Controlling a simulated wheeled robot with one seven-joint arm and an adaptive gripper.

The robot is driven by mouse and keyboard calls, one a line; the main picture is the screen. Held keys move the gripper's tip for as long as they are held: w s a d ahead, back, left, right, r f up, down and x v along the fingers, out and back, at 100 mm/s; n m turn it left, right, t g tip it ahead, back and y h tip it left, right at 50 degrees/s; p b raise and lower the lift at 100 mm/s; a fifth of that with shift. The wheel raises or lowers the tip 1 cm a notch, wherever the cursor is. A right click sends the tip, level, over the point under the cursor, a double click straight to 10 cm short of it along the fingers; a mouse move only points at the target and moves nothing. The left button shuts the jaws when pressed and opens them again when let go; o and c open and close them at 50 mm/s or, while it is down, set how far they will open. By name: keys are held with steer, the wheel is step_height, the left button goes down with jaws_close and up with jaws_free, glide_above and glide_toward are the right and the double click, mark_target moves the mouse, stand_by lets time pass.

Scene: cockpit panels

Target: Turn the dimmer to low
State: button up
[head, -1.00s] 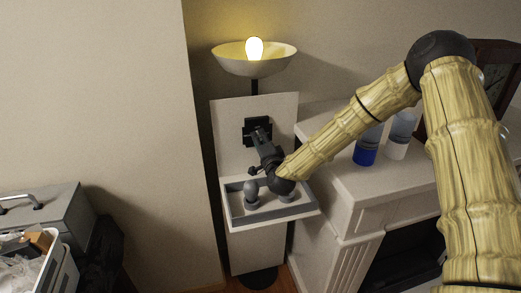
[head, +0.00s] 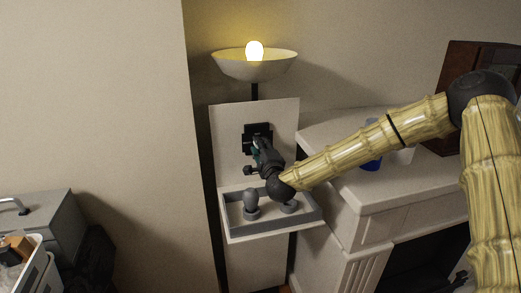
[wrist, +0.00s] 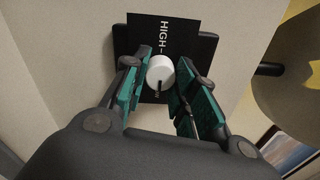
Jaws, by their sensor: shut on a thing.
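The dimmer is a white round knob (wrist: 160,72) on a black plate (wrist: 178,32) marked HIGH, seen close in the wrist view. A second marking beside the knob is partly hidden and I cannot read it. My gripper (wrist: 158,78) has its green-padded fingers on both sides of the knob and is shut on it. In the head view, my gripper (head: 258,147) reaches the black plate (head: 250,131) on the upright white panel and hides the knob. Above it, the lamp bulb (head: 255,51) glows in a wide bowl shade (head: 254,68).
A shallow tray (head: 272,229) with grey rounded pieces sits just below my gripper. A pale mantel (head: 390,190) with a blue bottle (head: 371,160), partly behind my arm, stands at right. A grey box (head: 45,222) is at lower left.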

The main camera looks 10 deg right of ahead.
steer(key=shift+d+f, duration=0.1)
steer(key=o, duration=1)
steer(key=shift+o, duration=0.2)
steer(key=s, duration=1.2)
steer(key=shift+d+f, duration=0.15)
steer(key=shift+f, duration=0.05)
steer(key=shift+d, duration=0.1)
